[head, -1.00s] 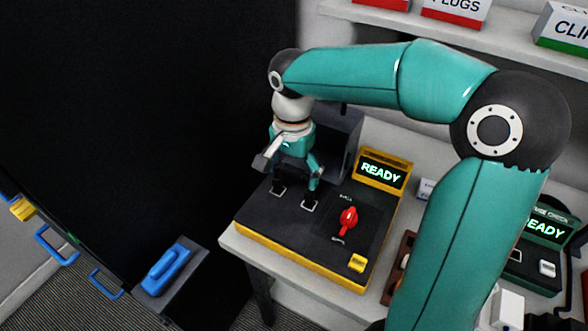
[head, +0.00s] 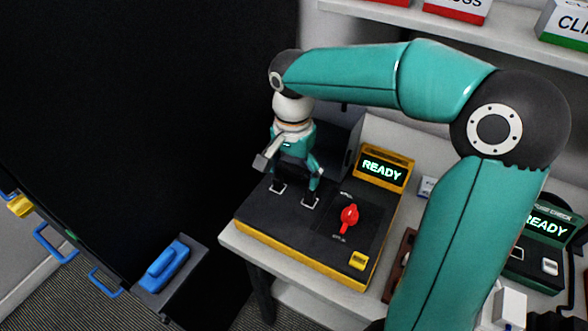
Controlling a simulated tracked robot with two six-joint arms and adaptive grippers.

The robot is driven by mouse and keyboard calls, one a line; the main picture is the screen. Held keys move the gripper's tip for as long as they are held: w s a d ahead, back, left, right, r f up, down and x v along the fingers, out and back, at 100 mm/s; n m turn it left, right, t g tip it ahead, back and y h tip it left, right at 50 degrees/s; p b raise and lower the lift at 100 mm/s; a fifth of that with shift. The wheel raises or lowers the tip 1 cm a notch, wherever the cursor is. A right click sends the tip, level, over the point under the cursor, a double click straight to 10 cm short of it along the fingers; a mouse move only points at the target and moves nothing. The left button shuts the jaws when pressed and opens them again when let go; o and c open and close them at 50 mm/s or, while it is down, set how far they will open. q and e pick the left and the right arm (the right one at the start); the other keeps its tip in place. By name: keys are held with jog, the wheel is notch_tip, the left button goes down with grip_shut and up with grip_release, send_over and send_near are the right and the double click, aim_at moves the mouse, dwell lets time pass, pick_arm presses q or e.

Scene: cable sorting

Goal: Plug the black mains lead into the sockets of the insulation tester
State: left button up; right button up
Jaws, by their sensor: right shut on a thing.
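The insulation tester (head: 285,240) is a black-topped yellow box on a light bench. It has a lit READY display (head: 383,170), a red knob (head: 349,216), a yellow button (head: 358,261) and two white-framed sockets (head: 309,204). My right gripper (head: 293,185) points down over the sockets, its dark tips close above or at them. It is shut on a dark piece that I take to be the black mains lead (head: 293,170). This piece blends with the black tester top, so I cannot tell whether it is in the sockets. My left gripper is out of view.
A second tester (head: 545,228) with a READY display stands at the right, partly behind my arm. A shelf (head: 400,20) with labelled boxes runs along the back. A blue-handled item (head: 168,268) lies at the lower left, beyond the bench edge.

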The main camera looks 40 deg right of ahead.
jog(key=shift+f, duration=0.15)
dwell(0.5)
jog(key=o, duration=1)
jog(key=shift+r+p, duration=3.3)
jog(key=shift+r, duration=0.75)
jog(key=shift+s, duration=0.1)
